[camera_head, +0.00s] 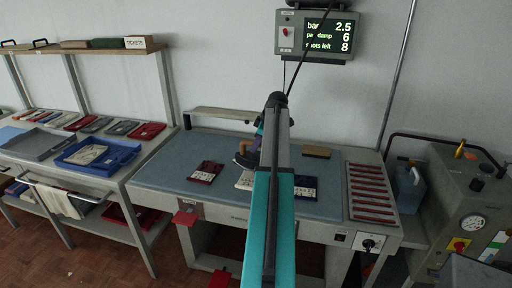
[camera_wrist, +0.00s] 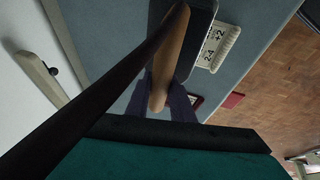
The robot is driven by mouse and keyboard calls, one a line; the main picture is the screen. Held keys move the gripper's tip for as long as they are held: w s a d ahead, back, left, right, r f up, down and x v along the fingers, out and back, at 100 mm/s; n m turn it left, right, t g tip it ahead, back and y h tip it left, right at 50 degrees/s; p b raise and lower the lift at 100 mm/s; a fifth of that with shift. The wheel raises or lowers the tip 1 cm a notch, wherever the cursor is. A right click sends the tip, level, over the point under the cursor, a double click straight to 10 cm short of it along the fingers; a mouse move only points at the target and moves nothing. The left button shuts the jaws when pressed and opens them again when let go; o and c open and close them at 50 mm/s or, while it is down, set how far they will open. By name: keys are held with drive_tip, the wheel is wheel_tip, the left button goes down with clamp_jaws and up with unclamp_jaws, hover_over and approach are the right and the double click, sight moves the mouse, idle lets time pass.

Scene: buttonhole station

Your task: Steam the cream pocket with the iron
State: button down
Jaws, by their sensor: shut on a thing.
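My gripper (camera_wrist: 165,97) is shut on the tan handle (camera_wrist: 170,60) of the iron, which is dark underneath and also shows in the head view (camera_head: 244,159). The cream pocket (camera_head: 244,181) lies on the blue-grey pressing table (camera_head: 160,170), just in front of the iron and partly hidden by my arm. In the wrist view a pale card or pocket with "2.4 +2" (camera_wrist: 218,48) shows beside the iron's dark body. I cannot tell whether the iron touches the table or the pocket. My arm hides much of the gripper in the head view.
A dark red pocket (camera_head: 203,171) lies left of the cream one, and a navy pocket (camera_head: 304,187) right. A wall display (camera_head: 319,34) reads bar 2.5, pad damp 6, shots left 8. A cable crosses the wrist view.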

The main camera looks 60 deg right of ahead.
drive_tip(key=shift+r+p, duration=0.3)
drive_tip(key=shift+r, duration=0.9)
drive_tip(key=shift+w, duration=0.1)
drive_tip(key=w+a+m+b, duration=0.1)
drive_tip(key=w+a, duration=0.6)
drive_tip(key=a, duration=0.4)
drive_tip(key=w+a, duration=0.7)
drive_tip(key=a, duration=0.4)
drive_tip(key=w+a+m+b, duration=0.1)
drive_tip(key=w+a, duration=0.5)
drive_tip(key=a, duration=0.5)
drive_tip(key=w+a+m+h+b, duration=0.1)
drive_tip(key=a+m+b, duration=0.1)
drive_tip(key=a, duration=3.4)
drive_tip(key=shift+a+g+h, duration=0.3)
drive_tip(key=shift+w+d+f, duration=0.1)
drive_tip(key=shift+d, duration=0.1)
